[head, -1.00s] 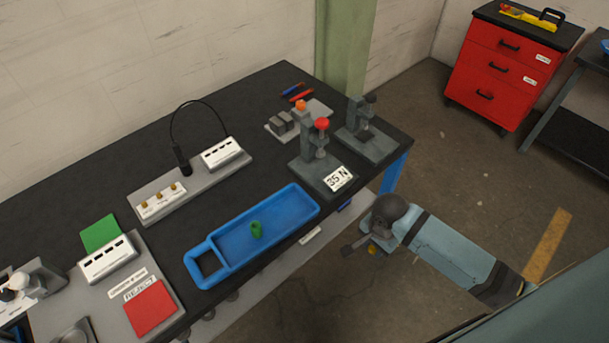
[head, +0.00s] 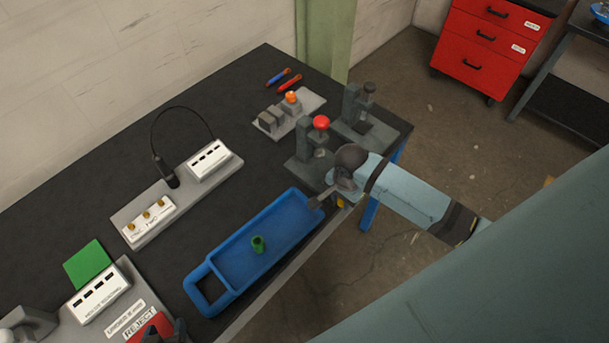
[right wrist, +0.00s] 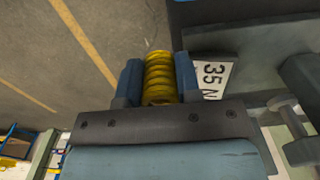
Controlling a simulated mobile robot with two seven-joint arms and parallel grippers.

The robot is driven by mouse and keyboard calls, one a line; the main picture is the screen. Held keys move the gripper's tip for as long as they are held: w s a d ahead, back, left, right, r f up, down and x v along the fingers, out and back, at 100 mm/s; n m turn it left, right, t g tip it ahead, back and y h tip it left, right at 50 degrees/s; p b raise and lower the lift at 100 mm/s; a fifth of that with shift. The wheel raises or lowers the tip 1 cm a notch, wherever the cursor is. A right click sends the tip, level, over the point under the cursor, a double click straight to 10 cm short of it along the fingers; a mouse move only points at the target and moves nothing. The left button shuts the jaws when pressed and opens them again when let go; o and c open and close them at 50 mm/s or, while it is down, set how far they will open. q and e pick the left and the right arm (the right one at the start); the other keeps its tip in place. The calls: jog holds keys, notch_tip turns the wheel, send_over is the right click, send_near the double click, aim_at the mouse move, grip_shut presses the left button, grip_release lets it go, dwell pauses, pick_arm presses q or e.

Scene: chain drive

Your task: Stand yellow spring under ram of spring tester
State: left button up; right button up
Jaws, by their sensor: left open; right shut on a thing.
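The yellow spring (right wrist: 159,78) is gripped between the blue-grey fingers of my right gripper (right wrist: 158,85) in the right wrist view. In the head view only a small yellow bit of it (head: 341,204) shows below my right gripper (head: 333,198). The grey spring tester (head: 304,172) with a red knob stands just behind and left of that gripper, which hides part of its base. Its 35 N label (right wrist: 213,76) shows beside the spring in the right wrist view. My left gripper (head: 165,331) is open over the red reject pad, partly cut off by the bottom edge.
A blue tray (head: 215,267) holding a green spring (head: 258,244) lies left of my right gripper. A second grey stand (head: 352,110) is behind the tester. A block rack (head: 268,122) stands to its left. The table's front edge runs under my right gripper.

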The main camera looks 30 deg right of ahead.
send_over(306, 182)
jog(key=shift+s, duration=0.4)
jog(key=f, duration=0.1)
jog(key=w+f, duration=0.1)
jog(key=shift+a+f, duration=0.1)
jog(key=shift+f, duration=0.7)
jog(key=shift+s, duration=0.1)
jog(key=shift+f, duration=0.2)
jog(key=o, duration=1)
jog(key=shift+r, duration=0.15)
notch_tip(306, 182, up, 12)
jog(key=shift+r+b, duration=0.1)
jog(key=shift+b, duration=0.4)
